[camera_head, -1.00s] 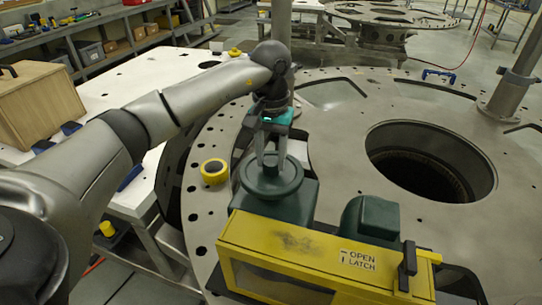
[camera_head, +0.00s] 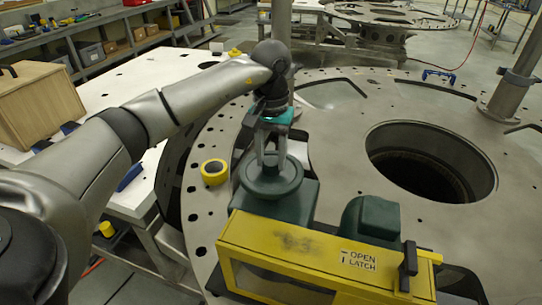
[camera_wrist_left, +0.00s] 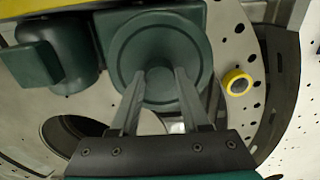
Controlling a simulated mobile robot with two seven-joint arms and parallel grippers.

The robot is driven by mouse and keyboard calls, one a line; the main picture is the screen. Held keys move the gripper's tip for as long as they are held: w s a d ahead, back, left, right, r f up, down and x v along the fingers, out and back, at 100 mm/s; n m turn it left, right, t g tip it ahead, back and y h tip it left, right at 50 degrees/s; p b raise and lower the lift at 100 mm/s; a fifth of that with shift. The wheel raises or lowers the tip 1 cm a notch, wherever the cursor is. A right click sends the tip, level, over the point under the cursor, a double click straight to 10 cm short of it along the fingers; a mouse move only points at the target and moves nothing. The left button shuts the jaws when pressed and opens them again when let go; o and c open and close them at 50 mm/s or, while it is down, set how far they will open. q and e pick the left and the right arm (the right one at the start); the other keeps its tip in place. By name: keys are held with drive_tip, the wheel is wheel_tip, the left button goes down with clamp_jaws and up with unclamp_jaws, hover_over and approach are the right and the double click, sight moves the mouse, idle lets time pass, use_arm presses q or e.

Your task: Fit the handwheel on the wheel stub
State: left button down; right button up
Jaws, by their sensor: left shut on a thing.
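The handwheel (camera_head: 271,184) is a dark green disc with a raised rim and a central hub. It sits flat over the top of the green housing (camera_head: 298,205), and the wheel stub is hidden beneath it. My left gripper (camera_head: 270,165) points down from above and is shut on the handwheel's hub. In the left wrist view, both fingers (camera_wrist_left: 160,75) reach the hub at the middle of the handwheel (camera_wrist_left: 160,58). I cannot tell whether the wheel is fully seated. My right gripper is not in view.
A yellow guard (camera_head: 322,258) with an "OPEN LATCH" label and a green motor (camera_head: 371,217) stand in front and to the right. A yellow tape roll (camera_head: 213,172) lies left of the wheel. The turret plate (camera_head: 345,185) has a large round hole at right.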

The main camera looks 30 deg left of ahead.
use_arm(q)
drive_tip(key=shift+f+b, duration=0.45)
drive_tip(key=shift+f, duration=0.05)
drive_tip(key=c, duration=0.7)
unclamp_jaws()
wheel_tip(320, 180, up, 11)
drive_tip(key=p, duration=0.7)
